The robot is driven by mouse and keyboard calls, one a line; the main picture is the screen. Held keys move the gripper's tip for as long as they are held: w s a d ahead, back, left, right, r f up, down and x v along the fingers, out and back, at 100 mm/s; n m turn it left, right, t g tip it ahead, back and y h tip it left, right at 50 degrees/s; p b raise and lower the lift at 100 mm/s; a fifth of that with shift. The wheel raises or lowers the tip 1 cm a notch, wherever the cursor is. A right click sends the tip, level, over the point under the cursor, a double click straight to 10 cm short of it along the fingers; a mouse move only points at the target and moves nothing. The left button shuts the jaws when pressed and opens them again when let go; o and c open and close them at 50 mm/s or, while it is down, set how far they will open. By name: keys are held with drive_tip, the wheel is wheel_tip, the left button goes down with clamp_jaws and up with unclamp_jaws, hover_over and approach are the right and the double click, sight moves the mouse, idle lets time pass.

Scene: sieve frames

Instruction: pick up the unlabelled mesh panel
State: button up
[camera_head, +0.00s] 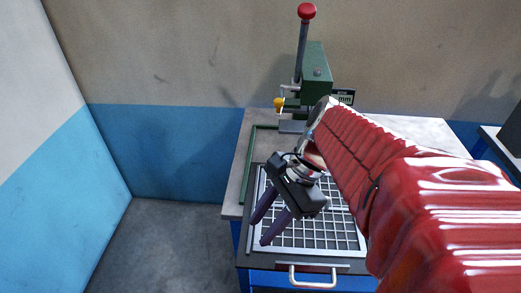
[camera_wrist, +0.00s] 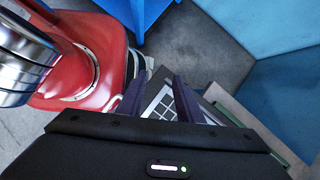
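A mesh panel (camera_head: 325,236) with a pale rim and a square grid lies flat on a dark surface at the front of the bench in the head view. No label shows on the part I can see; my gripper and arm hide its upper part. My gripper (camera_head: 259,232) appears over the panel's left side, its two dark purple fingers apart with nothing between them. In the wrist view my gripper (camera_wrist: 159,78) is also open, and part of the mesh panel (camera_wrist: 160,103) shows between the fingers. I cannot tell whether the fingertips touch the panel.
A green frame (camera_head: 247,166) lies on the bench left of and behind the panel. A green press (camera_head: 316,75) with a red-knobbed lever stands at the back, beside a small black sign (camera_head: 343,97). A handle (camera_head: 312,278) projects at the front. Open floor lies left.

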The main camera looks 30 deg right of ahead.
drive_tip(key=w+d+m+t+h, duration=0.3)
drive_tip(key=d+m, duration=0.2)
drive_tip(key=d, duration=1.7)
drive_tip(key=shift+d+r+m, duration=0.2)
drive_tip(key=shift+d+m, duration=0.2)
drive_tip(key=shift+w, duration=0.1)
drive_tip(key=x, duration=0.8)
drive_tip(key=shift+w+a+f, duration=0.1)
drive_tip(key=shift+w+f, duration=0.1)
drive_tip(key=shift+w, duration=0.05)
drive_tip(key=shift+x, duration=2.6)
drive_tip(key=shift+s+a+f, duration=0.15)
drive_tip(key=shift+a, duration=0.05)
